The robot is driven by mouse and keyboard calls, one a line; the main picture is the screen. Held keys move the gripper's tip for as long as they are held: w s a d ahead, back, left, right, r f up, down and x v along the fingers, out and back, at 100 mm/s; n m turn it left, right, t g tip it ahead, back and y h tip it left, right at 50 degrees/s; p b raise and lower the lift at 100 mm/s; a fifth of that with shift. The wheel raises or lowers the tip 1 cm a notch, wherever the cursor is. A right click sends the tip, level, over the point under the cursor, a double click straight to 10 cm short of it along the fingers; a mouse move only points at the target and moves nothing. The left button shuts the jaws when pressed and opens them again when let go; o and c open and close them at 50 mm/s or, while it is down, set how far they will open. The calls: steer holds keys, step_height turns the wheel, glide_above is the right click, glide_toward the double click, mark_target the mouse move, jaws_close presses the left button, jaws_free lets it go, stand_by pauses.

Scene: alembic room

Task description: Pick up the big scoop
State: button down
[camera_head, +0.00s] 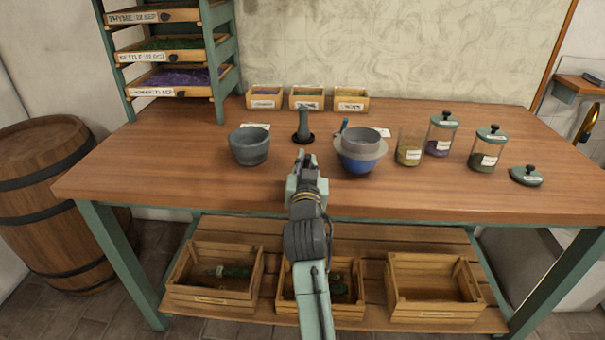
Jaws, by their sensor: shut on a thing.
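My gripper (303,160) is above the front of the wooden table (225,190), seen from behind. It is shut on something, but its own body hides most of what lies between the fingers. I cannot clearly make out the big scoop. A dark upright thing like a pestle (304,122) stands just beyond the fingertips on a dark round base. To the right, a grey cup-shaped vessel (362,139) sits over a pale rim and a blue bowl (361,163), with a dark handle (344,125) sticking up at its left.
A grey mortar (249,148) stands left of my gripper. An open jar (410,149), lidded jars (487,150) and a loose lid (526,176) are at right. Small labelled boxes (307,98) line the back. A drawer rack (222,75) stands back left. Crates (435,290) sit below.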

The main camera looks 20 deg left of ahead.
mark_target(306, 155)
steer(key=shift+r, duration=0.8)
step_height(306, 155, up, 2)
steer(key=shift+r+b, duration=0.1)
steer(key=shift+b, duration=0.35)
steer(key=a+r+b+v, duration=0.1)
steer(key=a+b+v, duration=0.1)
steer(key=b+v, duration=1.4)
steer(key=shift+s+b, duration=0.3)
steer(key=shift+b, duration=0.35)
